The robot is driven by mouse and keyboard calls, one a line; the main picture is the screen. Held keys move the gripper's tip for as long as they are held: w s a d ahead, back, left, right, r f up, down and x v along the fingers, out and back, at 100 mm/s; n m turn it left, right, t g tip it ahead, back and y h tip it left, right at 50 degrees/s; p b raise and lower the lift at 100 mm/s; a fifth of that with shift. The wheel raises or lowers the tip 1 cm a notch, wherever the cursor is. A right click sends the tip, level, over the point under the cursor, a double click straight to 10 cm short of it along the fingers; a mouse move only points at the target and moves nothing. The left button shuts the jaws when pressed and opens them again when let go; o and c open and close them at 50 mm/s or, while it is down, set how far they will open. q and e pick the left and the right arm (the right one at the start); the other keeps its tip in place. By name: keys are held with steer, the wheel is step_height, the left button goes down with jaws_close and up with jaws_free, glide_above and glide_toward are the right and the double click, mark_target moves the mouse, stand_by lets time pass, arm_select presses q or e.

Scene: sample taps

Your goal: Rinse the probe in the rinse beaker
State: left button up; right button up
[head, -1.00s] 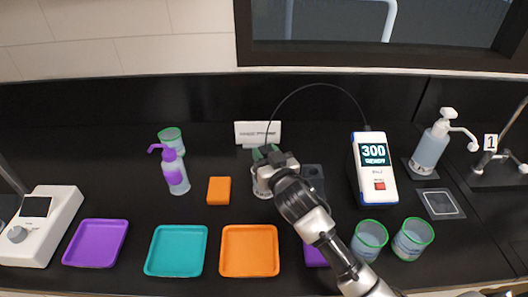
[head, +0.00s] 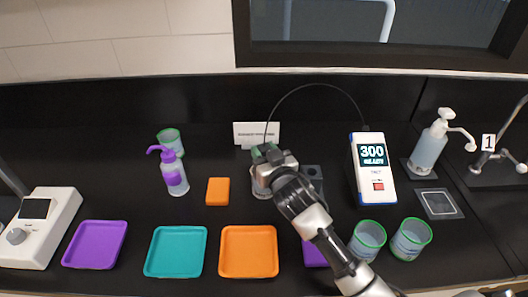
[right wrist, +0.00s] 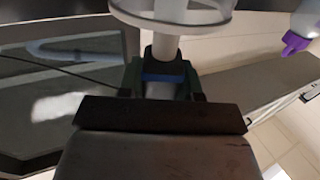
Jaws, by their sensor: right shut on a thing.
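My right gripper (head: 272,158) is at the middle of the counter, in front of the small white sign (head: 256,134). It is shut on the probe, which shows in the right wrist view as a pale shaft (right wrist: 166,45) with a blue band between the green fingers. A thin black cable arches from the probe to the meter (head: 373,168), which reads 300. The clear rinse beaker (head: 261,188) is partly hidden behind the gripper; its round glass (right wrist: 205,18) shows at the probe's far end in the right wrist view. I cannot tell how deep the probe sits.
Two green-rimmed beakers (head: 368,239) (head: 411,239) stand front right, another (head: 171,141) at the back left. A purple-topped wash bottle (head: 174,174) and an orange block (head: 218,191) are left of the gripper. Purple, teal and orange trays (head: 249,251) line the front.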

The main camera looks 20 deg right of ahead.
steer(key=shift+r+p, duration=4.25)
steer(key=shift+r, duration=0.4)
step_height(320, 180, up, 3)
steer(key=p, duration=0.3)
